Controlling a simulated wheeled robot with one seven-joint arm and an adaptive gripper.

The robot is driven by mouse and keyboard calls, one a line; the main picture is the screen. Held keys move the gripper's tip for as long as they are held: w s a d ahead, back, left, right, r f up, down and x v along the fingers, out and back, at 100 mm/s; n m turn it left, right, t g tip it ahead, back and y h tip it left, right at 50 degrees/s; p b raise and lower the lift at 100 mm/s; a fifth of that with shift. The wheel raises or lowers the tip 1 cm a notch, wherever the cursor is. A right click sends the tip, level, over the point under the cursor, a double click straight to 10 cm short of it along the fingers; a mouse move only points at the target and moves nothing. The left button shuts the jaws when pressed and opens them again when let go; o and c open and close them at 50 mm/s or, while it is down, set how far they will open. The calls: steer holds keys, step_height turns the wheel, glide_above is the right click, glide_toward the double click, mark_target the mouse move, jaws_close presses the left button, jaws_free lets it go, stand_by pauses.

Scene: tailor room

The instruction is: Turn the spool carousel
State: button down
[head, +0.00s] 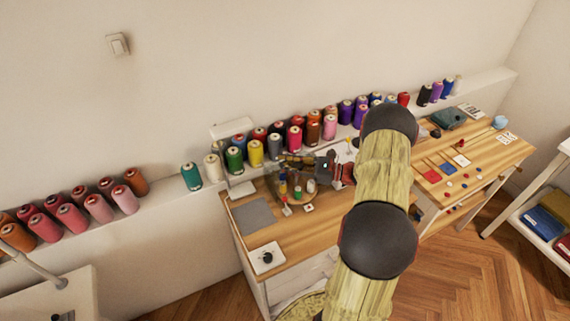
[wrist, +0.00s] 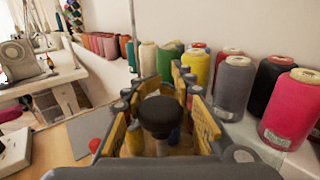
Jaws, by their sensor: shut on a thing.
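The spool carousel (head: 297,187) stands on the wooden sewing table, a small stand with little coloured spools around it. In the wrist view its round black knob (wrist: 160,113) on a pale post sits between the two fingers of my gripper (wrist: 156,92). My gripper is shut on this knob. Small yellow and blue spools of the carousel show below the knob, between the fingers. In the head view my gripper (head: 325,166) is at the carousel, small and partly hidden by my arm. Where exactly the fingers touch the knob is hard to see.
Large thread cones (head: 255,152) line the wall ledge close behind the carousel; a grey cone (wrist: 234,85) stands near the right finger. A grey mat (head: 254,213) and a white pedal-like box (head: 267,257) lie left on the table. Small items lie at the right.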

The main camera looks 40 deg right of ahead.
stand_by(0.4)
steer(key=c, duration=1.4)
jaws_free()
steer(key=shift+s, duration=0.1)
steer(key=v, duration=1.1)
steer(key=shift+s+d, duration=0.25)
steer(key=shift+d, duration=0.1)
